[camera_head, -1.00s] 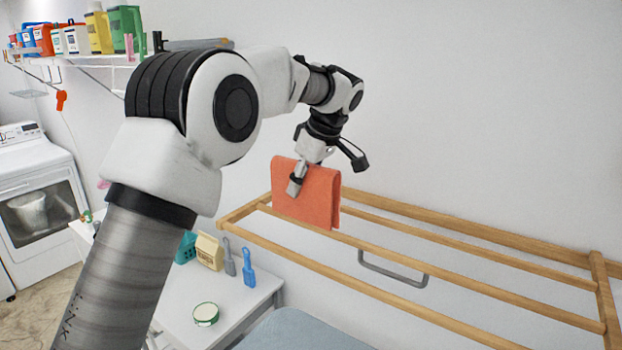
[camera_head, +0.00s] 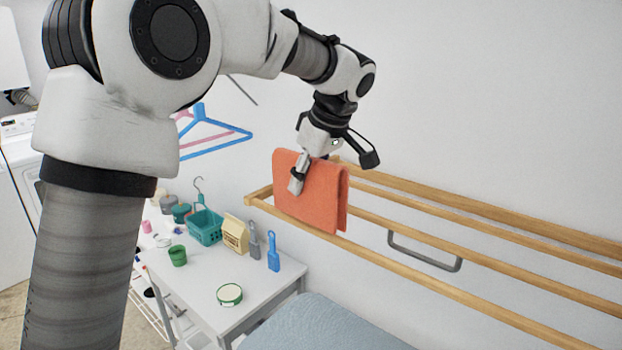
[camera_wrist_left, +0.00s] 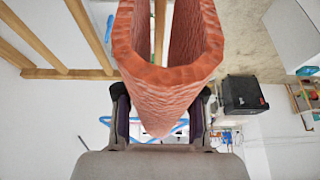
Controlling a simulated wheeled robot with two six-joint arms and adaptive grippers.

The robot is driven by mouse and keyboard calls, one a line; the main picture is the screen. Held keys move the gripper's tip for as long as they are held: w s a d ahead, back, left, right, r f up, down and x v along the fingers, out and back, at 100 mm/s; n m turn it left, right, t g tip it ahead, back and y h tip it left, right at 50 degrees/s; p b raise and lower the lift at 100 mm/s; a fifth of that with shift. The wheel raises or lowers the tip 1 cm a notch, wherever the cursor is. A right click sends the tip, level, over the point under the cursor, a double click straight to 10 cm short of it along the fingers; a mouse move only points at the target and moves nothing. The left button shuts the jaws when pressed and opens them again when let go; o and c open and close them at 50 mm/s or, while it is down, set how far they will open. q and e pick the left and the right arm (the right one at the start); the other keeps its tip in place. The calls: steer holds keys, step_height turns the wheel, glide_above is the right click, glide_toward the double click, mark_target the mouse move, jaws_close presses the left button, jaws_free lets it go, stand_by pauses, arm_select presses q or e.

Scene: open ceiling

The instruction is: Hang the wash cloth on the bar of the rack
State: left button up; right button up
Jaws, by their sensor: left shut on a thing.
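The orange wash cloth (camera_head: 309,192) is folded over and hangs from my left gripper (camera_head: 298,182), which is shut on its upper part. In the left wrist view the cloth (camera_wrist_left: 167,75) makes a U between the fingers, with a gap between its two layers. The wooden rack (camera_head: 440,275) has several long bars. The cloth is at the rack's left end and covers part of the front bar in the head view. A bar (camera_wrist_left: 160,28) shows in the gap in the wrist view; I cannot tell if the layers straddle it. My right gripper is out of view.
A white table (camera_head: 203,310) below the rack holds a teal basket (camera_head: 205,228), a carton (camera_head: 235,235), brushes (camera_head: 273,252) and a round tin (camera_head: 229,295). Hangers (camera_head: 215,137) hang behind my arm. A grey handle (camera_head: 425,252) sits at the rack.

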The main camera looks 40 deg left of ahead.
mark_target(326, 195)
arm_select(q)
step_height(326, 195, down, 3)
steer(key=shift+w+b, duration=0.1)
steer(key=shift+b, duration=0.8)
step_height(326, 195, down, 2)
steer(key=shift+f+b, duration=0.15)
steer(key=shift+b, duration=0.7)
steer(key=shift+f+b, duration=2.75)
steer(key=shift+f, duration=1.15)
steer(key=o, duration=1.2)
steer(key=v, duration=1.2)
steer(key=shift+r, duration=0.1)
steer(key=shift+a, duration=0.1)
